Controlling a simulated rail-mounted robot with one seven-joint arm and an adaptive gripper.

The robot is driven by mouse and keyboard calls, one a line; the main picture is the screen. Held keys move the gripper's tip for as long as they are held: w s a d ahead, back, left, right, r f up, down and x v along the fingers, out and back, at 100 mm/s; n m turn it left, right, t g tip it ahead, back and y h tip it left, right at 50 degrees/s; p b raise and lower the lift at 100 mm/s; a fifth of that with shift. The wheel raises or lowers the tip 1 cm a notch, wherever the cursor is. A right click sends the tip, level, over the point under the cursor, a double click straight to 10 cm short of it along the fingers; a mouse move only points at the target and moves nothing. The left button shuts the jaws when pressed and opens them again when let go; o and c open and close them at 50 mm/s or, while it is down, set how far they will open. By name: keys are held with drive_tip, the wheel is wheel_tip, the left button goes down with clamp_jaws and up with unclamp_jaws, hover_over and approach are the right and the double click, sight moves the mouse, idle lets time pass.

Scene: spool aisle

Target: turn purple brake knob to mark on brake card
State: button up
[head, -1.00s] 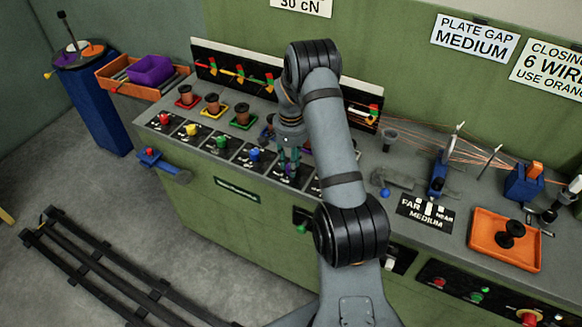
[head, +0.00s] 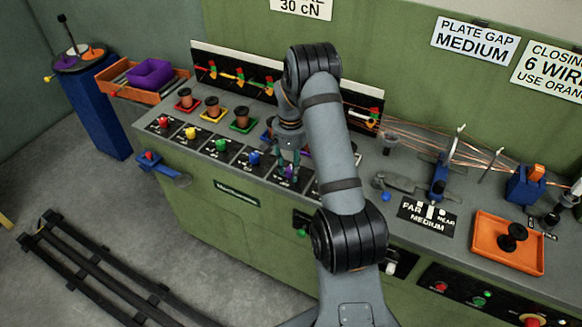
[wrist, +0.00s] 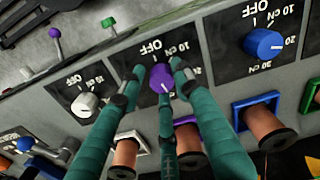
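The purple brake knob (wrist: 160,79) sits on a black dial card (wrist: 196,78) marked OFF with cN values, upside down in the wrist view. A pale pointer line shows on the knob's lower edge; the values near it are partly hidden by my fingers. My gripper (wrist: 160,76) has its three teal fingers around the knob, tips close beside it; I cannot tell whether they all touch. In the head view my gripper (head: 289,172) is over the same knob on the bench front row, mostly hiding it. A wall card (head: 302,6) reads "30 cN".
A blue knob (wrist: 263,42) and a white knob (wrist: 86,104) flank the purple one. Copper spools (wrist: 197,148) stand in coloured square holders behind the knobs. An orange tray (head: 508,243) lies at the right of the bench. Floor rails (head: 95,265) run at the lower left.

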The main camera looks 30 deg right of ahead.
sight(291, 170)
drive_tip(key=o, duration=0.3)
drive_tip(key=shift+o, duration=0.2)
wheel_tip(291, 170, up, 12)
idle(0.5)
idle(0.3)
wheel_tip(291, 170, down, 11)
drive_tip(key=shift+f, duration=0.1)
drive_tip(key=shift+w+f, duration=0.1)
drive_tip(key=shift+f, duration=0.25)
idle(0.4)
